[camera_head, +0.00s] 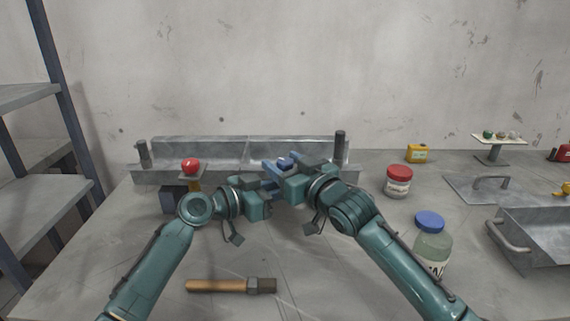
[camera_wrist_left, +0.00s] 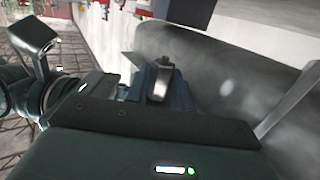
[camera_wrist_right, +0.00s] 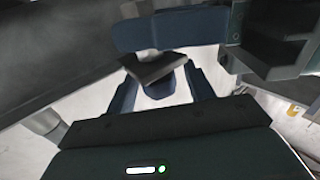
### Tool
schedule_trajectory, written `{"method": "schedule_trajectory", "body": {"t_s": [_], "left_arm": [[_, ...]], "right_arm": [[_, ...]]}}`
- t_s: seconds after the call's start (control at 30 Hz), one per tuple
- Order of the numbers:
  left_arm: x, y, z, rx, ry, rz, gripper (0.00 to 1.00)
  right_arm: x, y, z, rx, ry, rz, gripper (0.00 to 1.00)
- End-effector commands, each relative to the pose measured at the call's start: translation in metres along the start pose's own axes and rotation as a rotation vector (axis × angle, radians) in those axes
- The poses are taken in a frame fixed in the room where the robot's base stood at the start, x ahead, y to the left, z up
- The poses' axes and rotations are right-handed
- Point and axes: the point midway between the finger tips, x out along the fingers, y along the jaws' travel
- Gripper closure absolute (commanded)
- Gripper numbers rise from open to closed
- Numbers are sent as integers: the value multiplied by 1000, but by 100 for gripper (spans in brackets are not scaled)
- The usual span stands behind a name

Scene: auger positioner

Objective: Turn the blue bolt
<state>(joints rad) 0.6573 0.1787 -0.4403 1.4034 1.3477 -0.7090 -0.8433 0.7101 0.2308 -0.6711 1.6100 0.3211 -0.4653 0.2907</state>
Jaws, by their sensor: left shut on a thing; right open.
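A small blue block (camera_head: 286,161), which looks like the bolt head, shows between my grippers in front of the steel trough (camera_head: 200,148). A larger blue block shows in the right wrist view (camera_wrist_right: 165,31), just beyond my right fingers. My left gripper (camera_head: 270,168) reaches in from the left. In the left wrist view its blue fingers (camera_wrist_left: 163,88) close around a grey metal piece (camera_wrist_left: 161,80); its link to the bolt is hidden. My right gripper (camera_wrist_right: 161,88) is open, with a tilted grey plate (camera_wrist_right: 153,66) showing between its spread fingers. Contact there cannot be told.
A red ball-like object (camera_head: 191,165) stands left of my left gripper. A red-lidded jar (camera_head: 398,182), a blue-lidded bottle (camera_head: 431,243) and a metal tray (camera_head: 535,240) stand right.

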Motion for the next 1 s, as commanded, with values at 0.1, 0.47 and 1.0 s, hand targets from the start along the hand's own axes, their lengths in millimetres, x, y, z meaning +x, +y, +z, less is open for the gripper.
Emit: {"method": "schedule_trajectory", "body": {"t_s": [0.1,0.47,1.0], "left_arm": [[0,1,3,-2,-6,4,97],[0,1,3,-2,-7,3,97],[-1,0,4,-1,-8,3,97]], "right_arm": [[0,1,0,-1,-1,2,47],[-49,2,2,-1,-2,2,47],[-120,1,1,1,-1,1,47]]}}
